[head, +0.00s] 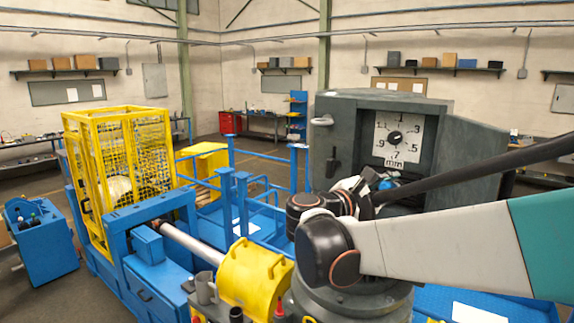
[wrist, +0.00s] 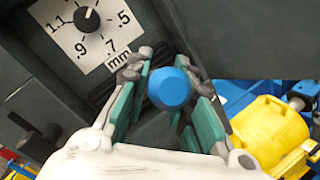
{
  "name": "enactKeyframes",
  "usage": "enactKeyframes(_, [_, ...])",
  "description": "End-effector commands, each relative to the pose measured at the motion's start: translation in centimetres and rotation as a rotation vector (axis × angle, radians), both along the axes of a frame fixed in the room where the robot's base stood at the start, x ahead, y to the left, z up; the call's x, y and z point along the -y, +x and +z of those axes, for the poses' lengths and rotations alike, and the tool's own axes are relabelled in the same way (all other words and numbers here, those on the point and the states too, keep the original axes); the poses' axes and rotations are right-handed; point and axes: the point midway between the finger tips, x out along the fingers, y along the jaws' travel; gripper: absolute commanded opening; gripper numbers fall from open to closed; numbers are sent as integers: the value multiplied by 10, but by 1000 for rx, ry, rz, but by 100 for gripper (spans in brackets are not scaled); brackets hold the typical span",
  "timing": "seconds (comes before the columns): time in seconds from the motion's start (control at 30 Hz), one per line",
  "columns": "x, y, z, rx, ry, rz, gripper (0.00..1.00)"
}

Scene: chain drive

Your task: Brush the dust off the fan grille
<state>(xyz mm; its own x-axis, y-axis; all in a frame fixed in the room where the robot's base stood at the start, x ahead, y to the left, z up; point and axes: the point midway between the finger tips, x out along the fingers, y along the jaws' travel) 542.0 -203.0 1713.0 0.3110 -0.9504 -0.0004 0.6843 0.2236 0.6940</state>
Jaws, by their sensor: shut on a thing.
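My gripper (wrist: 165,72) is shut on a blue round-ended thing (wrist: 168,90), seen end-on between its green-lined fingers, probably the brush handle. The bristles are hidden. In the head view my gripper (head: 352,187) is in front of the grey machine housing, and the blue end (head: 387,184) shows just below the dial. Dark slats, probably the fan grille (wrist: 103,88), show under the dial in the wrist view, beside the left finger. My gripper and arm hide most of this area. I cannot tell whether the brush touches it, and no dust can be made out.
The grey housing (head: 455,135) carries a white dial plate (head: 398,140) marked mm and a dark handle (head: 332,162) on its left. A yellow guard (head: 255,275) is below left. Blue railings (head: 240,205) and a yellow cage (head: 118,165) stand further left.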

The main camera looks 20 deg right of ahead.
Motion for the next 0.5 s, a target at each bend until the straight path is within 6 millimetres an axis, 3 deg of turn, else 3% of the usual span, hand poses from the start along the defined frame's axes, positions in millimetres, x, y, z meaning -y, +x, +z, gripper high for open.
enactKeyframes(0.03, [-1,-28,1,1,-2,4,0])
enactKeyframes(0.5, [-22,-4,0,0,-1,6,0])
